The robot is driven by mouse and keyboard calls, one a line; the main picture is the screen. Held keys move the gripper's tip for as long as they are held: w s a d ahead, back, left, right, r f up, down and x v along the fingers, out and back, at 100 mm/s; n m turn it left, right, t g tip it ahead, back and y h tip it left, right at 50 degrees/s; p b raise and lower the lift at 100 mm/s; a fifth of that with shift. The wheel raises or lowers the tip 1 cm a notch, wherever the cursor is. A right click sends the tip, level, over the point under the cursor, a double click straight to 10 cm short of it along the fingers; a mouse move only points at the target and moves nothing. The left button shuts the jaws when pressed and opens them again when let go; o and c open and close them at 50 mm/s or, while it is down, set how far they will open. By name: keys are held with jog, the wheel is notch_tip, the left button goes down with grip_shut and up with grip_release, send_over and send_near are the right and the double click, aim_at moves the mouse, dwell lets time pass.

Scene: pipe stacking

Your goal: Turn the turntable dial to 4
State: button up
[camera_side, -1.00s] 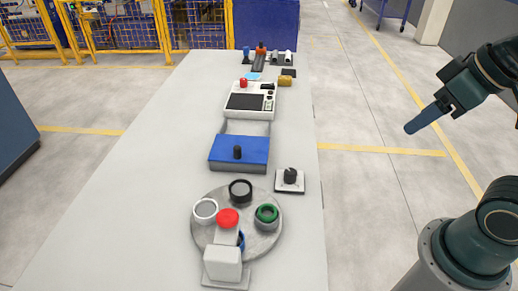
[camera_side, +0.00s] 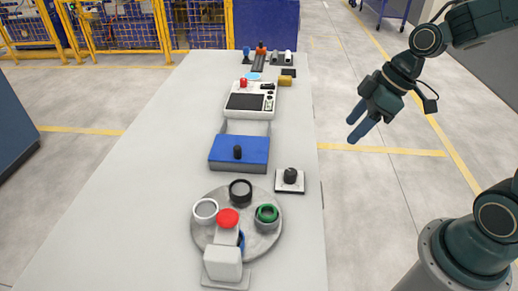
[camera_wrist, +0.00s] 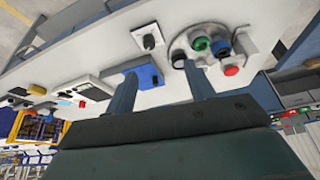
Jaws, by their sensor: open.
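The turntable (camera_side: 208,234) is a round grey disc near the front of the white table, with white, black, green and blue pipe pieces on it. It also shows in the wrist view (camera_wrist: 178,43). The dial (camera_side: 290,176) is a black knob on a small white square plate, to the right of and behind the turntable. The wrist view shows the dial (camera_wrist: 149,41) too, its numbers too small to read. My gripper (camera_side: 355,132) is open and empty, in the air to the right of the table, apart from the dial.
A red button (camera_side: 228,217) on a grey and white stand overhangs the turntable. A blue box (camera_side: 239,153) with a black knob stands left of the dial. A white control panel (camera_side: 248,102) is farther back. The table (camera_side: 120,190) is clear on the left.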

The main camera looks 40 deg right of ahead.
aim_at(292, 172)
jog(key=w+d+f+n+y, duration=0.1)
jog(key=w+f+y, duration=0.1)
jog(key=f, duration=0.3)
jog(key=w+d+f+n+t+y, duration=0.1)
jog(key=w+d+f+n+y, duration=0.1)
jog(key=w+f, duration=0.3)
jog(key=shift+w+f+n, duration=0.15)
jog(key=shift+f+n, duration=0.15)
jog(key=shift+f, duration=0.5)
jog(key=shift+f, duration=0.1)
jog(key=shift+a+r+x, duration=0.1)
jog(key=shift+a+x, duration=0.05)
jog(key=shift+x, duration=3.25)
jog(key=shift+a+r+x, duration=0.1)
jog(key=shift+x, duration=3.3)
jog(key=c, duration=1)
